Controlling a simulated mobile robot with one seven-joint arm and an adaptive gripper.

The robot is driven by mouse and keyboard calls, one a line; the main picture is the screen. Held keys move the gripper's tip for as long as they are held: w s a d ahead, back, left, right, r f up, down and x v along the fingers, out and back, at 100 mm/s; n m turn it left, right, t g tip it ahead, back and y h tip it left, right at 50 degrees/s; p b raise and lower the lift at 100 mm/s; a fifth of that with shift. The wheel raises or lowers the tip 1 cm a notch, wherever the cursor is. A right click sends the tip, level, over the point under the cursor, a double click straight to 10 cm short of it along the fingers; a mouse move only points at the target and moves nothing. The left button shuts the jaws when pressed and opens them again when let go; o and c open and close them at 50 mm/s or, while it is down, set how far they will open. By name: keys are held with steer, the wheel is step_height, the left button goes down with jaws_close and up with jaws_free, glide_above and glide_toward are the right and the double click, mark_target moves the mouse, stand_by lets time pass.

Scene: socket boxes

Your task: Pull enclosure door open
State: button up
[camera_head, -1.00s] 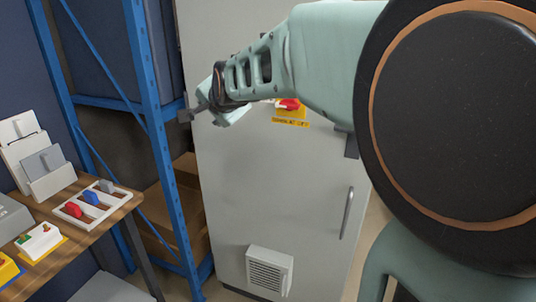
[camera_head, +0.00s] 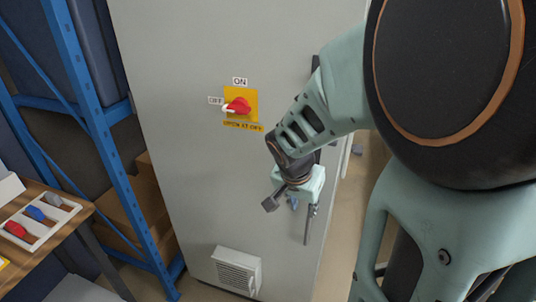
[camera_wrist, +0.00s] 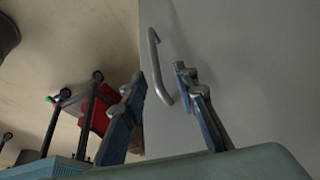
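The grey enclosure door (camera_head: 200,170) looks flush and closed. Its metal bar handle (camera_head: 307,230) is near the right edge of the door, partly hidden by my gripper in the head view. My gripper (camera_head: 290,207) is open and close to the handle. In the wrist view the handle (camera_wrist: 157,65) appears between the two spread fingers of my gripper (camera_wrist: 160,76), and neither finger visibly touches it. A red rotary switch (camera_head: 238,106) on a yellow plate sits higher on the door, with its white tip toward the OFF label.
A vent box (camera_head: 237,270) is low on the door. A blue shelf rack (camera_head: 110,150) and a wooden table (camera_head: 75,212) with coloured switches stand at left. A red object (camera_wrist: 97,112) and dark-legged stand show beyond the cabinet edge.

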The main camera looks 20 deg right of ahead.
mark_target(308, 220)
steer(key=x, duration=0.3)
steer(key=b+x, duration=0.1)
steer(key=x, duration=0.3)
steer(key=b+x, duration=0.1)
steer(key=x, duration=0.3)
steer(key=shift+s+d, duration=0.25)
steer(key=shift+s, duration=0.15)
steer(key=shift+c, duration=0.3)
jaws_close()
